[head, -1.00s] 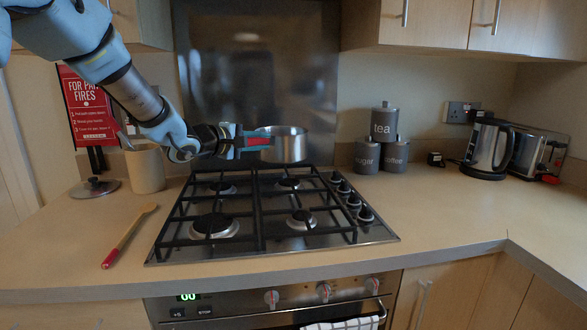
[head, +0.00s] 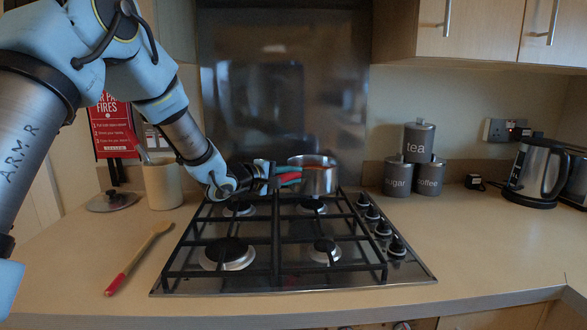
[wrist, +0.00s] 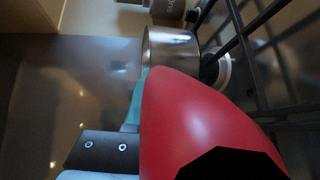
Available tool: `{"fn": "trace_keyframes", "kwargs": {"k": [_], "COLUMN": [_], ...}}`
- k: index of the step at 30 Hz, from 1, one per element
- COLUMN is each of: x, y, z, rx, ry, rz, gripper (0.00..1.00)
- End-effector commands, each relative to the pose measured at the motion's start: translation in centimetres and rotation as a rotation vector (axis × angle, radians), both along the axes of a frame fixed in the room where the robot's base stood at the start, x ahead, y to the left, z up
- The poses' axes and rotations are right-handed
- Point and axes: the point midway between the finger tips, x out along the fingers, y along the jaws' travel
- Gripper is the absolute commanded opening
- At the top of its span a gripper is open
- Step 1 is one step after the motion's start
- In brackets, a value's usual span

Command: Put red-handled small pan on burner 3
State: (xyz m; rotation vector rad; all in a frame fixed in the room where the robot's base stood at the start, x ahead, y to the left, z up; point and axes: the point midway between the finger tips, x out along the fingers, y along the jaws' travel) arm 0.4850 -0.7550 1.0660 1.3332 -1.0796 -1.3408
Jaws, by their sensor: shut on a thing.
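The small steel pan (head: 319,178) with a red handle is at the back right of the hob (head: 220,287). Its base looks close above the back right burner (head: 312,207), part of which shows below it; I cannot tell whether it touches the grate. My gripper (head: 283,180) comes from the left and is shut on the red handle. In the wrist view the red handle (wrist: 195,115) fills the middle, beside a teal finger (wrist: 134,105). The pan's steel side (wrist: 170,52) shows beyond it. No burner numbers are visible.
The black grate (head: 277,240) is otherwise bare. A red-tipped wooden spoon (head: 138,258), a lid (head: 112,201) and a utensil pot (head: 163,184) stand or lie left. Grey canisters (head: 420,142) and a kettle (head: 536,175) are right. A steel splashback (head: 283,80) rises behind.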

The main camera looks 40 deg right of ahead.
Motion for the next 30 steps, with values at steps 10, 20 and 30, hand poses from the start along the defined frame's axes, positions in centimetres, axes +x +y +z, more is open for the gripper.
{"fn": "trace_keyframes", "kwargs": {"k": [10,20,30], "x": [-0.1,0.0,0.0], "y": [-0.1,-0.1,0.0], "z": [-3.0,-3.2,-3.7], "rx": [-0.008,-0.008,0.002], "ry": [-0.002,-0.002,0.0], "rz": [-0.001,-0.001,0.0], "gripper": [0.0,0.0,0.53]}}
